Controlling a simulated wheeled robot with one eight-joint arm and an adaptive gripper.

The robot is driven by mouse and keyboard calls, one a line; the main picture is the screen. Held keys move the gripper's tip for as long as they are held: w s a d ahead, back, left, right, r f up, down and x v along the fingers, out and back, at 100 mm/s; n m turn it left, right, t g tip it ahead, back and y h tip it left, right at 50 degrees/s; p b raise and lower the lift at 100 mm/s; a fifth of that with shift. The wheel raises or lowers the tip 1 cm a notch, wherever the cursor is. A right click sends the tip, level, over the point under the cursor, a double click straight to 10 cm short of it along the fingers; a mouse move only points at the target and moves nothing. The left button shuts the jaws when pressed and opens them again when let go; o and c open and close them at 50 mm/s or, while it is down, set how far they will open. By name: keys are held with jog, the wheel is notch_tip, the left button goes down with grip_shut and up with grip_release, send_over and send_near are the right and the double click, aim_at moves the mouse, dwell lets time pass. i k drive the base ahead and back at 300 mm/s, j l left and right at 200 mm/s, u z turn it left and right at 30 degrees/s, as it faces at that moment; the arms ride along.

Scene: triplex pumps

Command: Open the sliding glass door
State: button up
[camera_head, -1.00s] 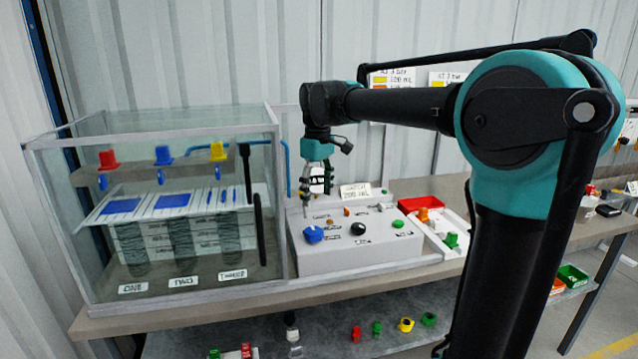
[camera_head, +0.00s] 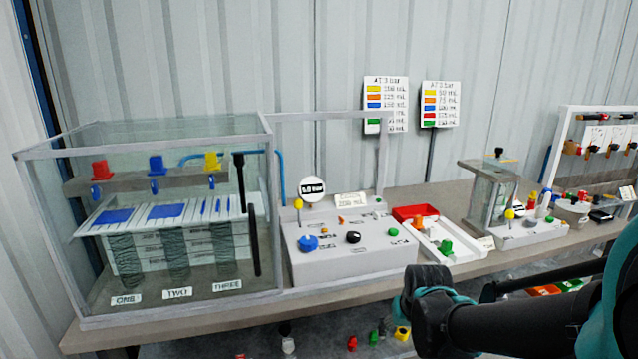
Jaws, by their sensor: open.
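The glass case (camera_head: 150,128) stands at the left of the bench with a clear glass front. A black vertical handle (camera_head: 256,240) is near the right end of that front, and another dark upright bar (camera_head: 240,190) shows beside it. The glass front spans the case and looks closed. A grey rail frame (camera_head: 330,115) extends right from the case, behind and around the control box. My arm's wrist end (camera_head: 425,300) is at the lower right, right of the case and apart from it. My gripper's fingers do not show; they are past the lower edge or hidden.
Inside the case are red (camera_head: 100,170), blue (camera_head: 157,165) and yellow (camera_head: 212,162) caps over several coils. The grey control box (camera_head: 340,265) with knobs and a gauge stands right of it. A white tray (camera_head: 470,252) and a small glass unit (camera_head: 490,195) are further right.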

aim_at(19, 156)
jog(key=u, duration=1.5)
